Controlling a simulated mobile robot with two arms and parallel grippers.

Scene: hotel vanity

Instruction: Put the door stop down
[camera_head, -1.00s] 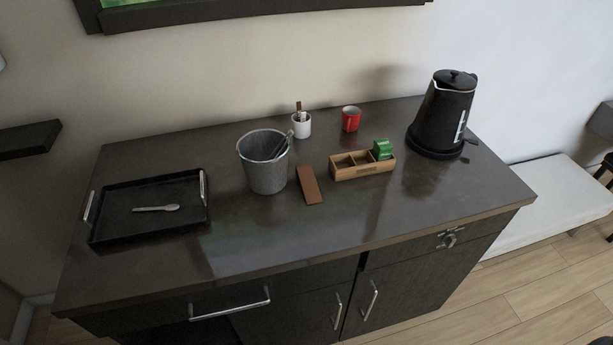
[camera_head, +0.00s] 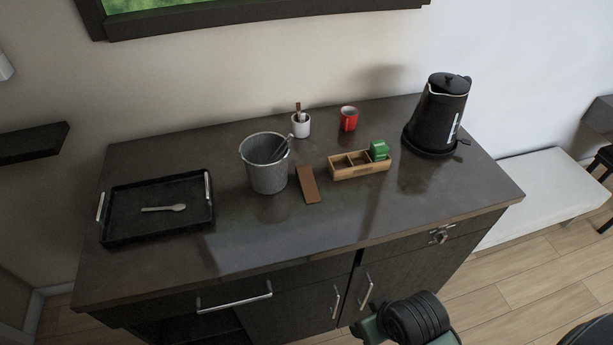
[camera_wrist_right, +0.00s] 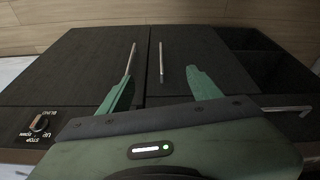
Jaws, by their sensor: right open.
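The door stop is a brown wedge (camera_head: 308,184) lying on the dark countertop (camera_head: 330,222), between the grey metal bucket (camera_head: 264,169) and the wooden divided box (camera_head: 358,172). Nothing is holding it. My right arm comes into the bottom right of the head view, in front of the cabinet and below the countertop; its fingertips do not show there. In the right wrist view my right gripper (camera_wrist_right: 160,84) is open and empty, its two green fingers apart in front of the dark cabinet doors. The door stop is not in that view. My left gripper is not in view.
A black tray (camera_head: 113,228) with a spoon (camera_head: 164,208) lies on the left. The counter's front strip is clear. Door handles (camera_head: 366,291) stick out below.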

